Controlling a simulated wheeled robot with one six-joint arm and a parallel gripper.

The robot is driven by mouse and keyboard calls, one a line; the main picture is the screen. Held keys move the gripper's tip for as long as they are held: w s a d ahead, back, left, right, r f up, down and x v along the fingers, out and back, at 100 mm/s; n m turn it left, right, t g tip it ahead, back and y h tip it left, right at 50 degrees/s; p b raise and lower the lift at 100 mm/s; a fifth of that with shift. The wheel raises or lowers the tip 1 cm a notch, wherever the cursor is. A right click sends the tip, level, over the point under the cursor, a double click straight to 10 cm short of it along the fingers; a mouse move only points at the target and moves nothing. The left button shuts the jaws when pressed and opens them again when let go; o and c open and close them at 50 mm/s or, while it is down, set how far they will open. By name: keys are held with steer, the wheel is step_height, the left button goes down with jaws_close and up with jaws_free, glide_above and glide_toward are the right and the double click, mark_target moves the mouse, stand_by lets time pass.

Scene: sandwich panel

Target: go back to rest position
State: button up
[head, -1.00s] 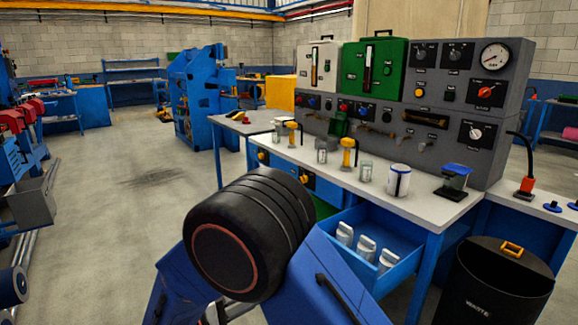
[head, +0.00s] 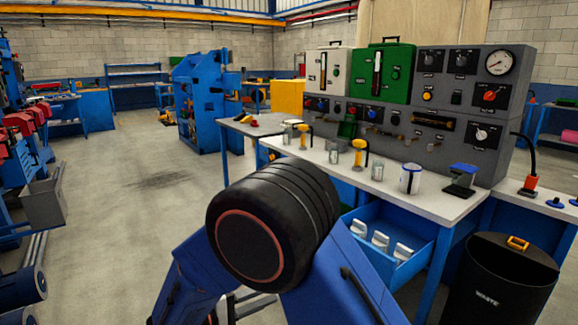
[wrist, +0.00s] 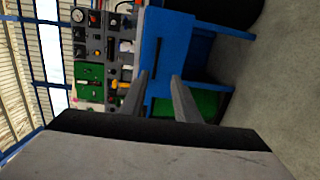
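My gripper (wrist: 161,76) shows in the wrist view with its two grey fingers apart and nothing between them. Beyond them are the blue front of the workbench (wrist: 172,50) and a dark opening. The gripper is out of sight in the head view. There, my blue arm with its thick black joint fills the lower middle, in front of the bench. The wrist view is turned on its side, with the instrument panel at its left.
The workbench (head: 340,170) carries jars, yellow-topped tools and a grey instrument panel (head: 455,145). Its blue drawer (head: 400,264) stands open with several white bottles inside. A black waste bin (head: 500,290) stands at the right. Clear floor (head: 120,220) lies to the left.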

steer(key=s+d+r+m+g+y, duration=0.2)
steer(key=d+r+g, duration=0.15)
steer(key=d, duration=0.75)
steer(key=s+d+r+m+g+y, duration=0.1)
steer(key=s+d+r+g+y, duration=0.3)
steer(key=d, duration=0.8)
steer(key=s+d+r+m+t+y, duration=0.3)
steer(key=s+d+y, duration=0.5)
steer(key=s+d, duration=0.4)
steer(key=s, duration=0.3)
steer(key=shift+d+r+m+y, duration=0.15)
steer(key=shift+r+m+y, duration=0.15)
steer(key=shift+m, duration=0.1)
